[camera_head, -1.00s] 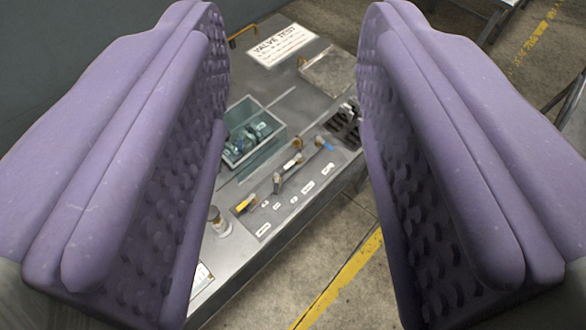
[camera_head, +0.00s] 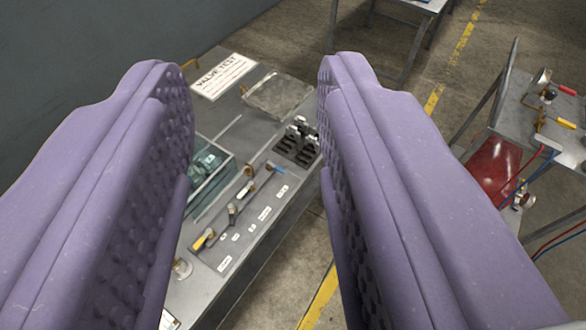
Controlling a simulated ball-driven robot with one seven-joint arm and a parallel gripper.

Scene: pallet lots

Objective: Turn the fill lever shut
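Below and ahead is a grey bench with a sign reading "VALVE TEST" (camera_head: 224,76). Along its front edge runs a labelled valve panel (camera_head: 262,200). It carries a yellow-handled lever (camera_head: 203,239), a grey-handled lever (camera_head: 232,213) and a blue-handled lever (camera_head: 275,168), with brass-coloured fittings. The small labels are too blurred to read, so I cannot tell which lever is the fill lever. My gripper (camera_head: 252,75) is open and empty, its two purple padded fingers well apart. The levers show between the fingers, farther off, and nothing appears touched.
A green-grey bin of parts (camera_head: 204,172), a metal plate (camera_head: 277,96) and a black slotted block (camera_head: 298,143) share the bench. A small round jar (camera_head: 181,268) stands at its near end. A cart with valves and a red seat-like panel (camera_head: 494,168) is right. Open concrete floor lies between.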

